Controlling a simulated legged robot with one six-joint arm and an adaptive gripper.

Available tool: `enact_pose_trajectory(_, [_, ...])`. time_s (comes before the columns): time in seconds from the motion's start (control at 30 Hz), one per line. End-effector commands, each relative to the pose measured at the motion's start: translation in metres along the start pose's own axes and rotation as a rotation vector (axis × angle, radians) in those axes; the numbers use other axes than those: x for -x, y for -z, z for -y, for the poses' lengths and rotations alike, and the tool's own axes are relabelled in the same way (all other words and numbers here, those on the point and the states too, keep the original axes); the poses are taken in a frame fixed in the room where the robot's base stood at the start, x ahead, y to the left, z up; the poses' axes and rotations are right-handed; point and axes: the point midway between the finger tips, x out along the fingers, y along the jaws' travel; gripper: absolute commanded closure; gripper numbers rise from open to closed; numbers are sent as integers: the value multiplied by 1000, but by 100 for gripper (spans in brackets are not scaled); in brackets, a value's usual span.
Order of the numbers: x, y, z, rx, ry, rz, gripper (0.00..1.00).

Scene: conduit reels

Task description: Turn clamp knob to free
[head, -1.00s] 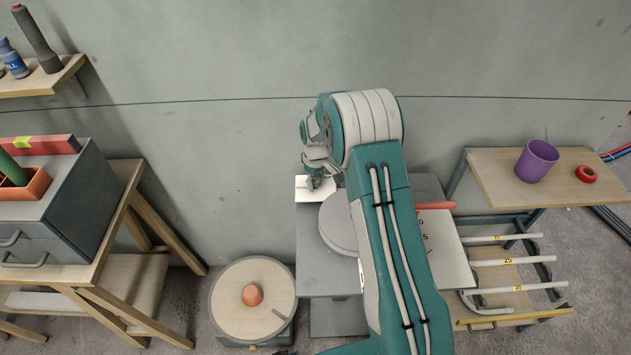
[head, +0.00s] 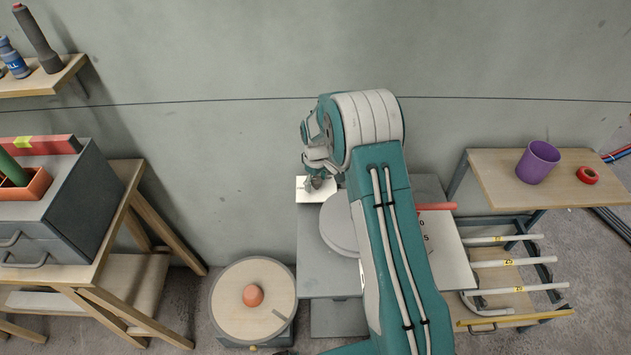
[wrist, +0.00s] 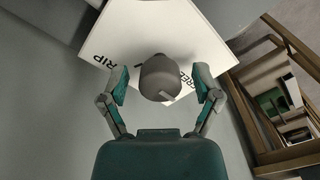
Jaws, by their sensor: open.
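The clamp knob (wrist: 160,76) is a grey round knob with a pale pointer mark on its lower edge in the wrist view. It stands in front of a white label plate (wrist: 108,42) with black lettering: part of "GRIP" at the left, and a word partly hidden behind the knob. My gripper (wrist: 161,84) is open, one finger on each side of the knob, with gaps showing. In the head view my gripper (head: 316,177) is over the white plate (head: 312,196), and the knob is hard to make out.
A grey round disc (head: 338,225) lies on the grey bench, partly behind my arm. A red handle (head: 436,206) sticks out right of my arm. A wooden reel (head: 228,300) with an orange ball stands left. A rack of white conduits (head: 508,262) and a purple cup (head: 538,162) are right.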

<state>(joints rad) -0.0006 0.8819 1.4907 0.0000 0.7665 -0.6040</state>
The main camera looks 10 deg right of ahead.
Motion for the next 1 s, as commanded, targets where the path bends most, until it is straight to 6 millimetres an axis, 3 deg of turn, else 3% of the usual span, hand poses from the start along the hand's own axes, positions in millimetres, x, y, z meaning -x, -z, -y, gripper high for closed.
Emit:
enact_pose_trajectory(0.17, [14, 1, 0, 0, -2, -3, 19])
enact_pose_trajectory(0.6, [100, 2, 0, 0, -2, -2, 19])
enact_pose_trajectory(0.8, [117, 2, 0, 0, -1, 1, 19])
enact_pose_trajectory(1.0, [119, 2, 0, 0, 0, 1, 19])
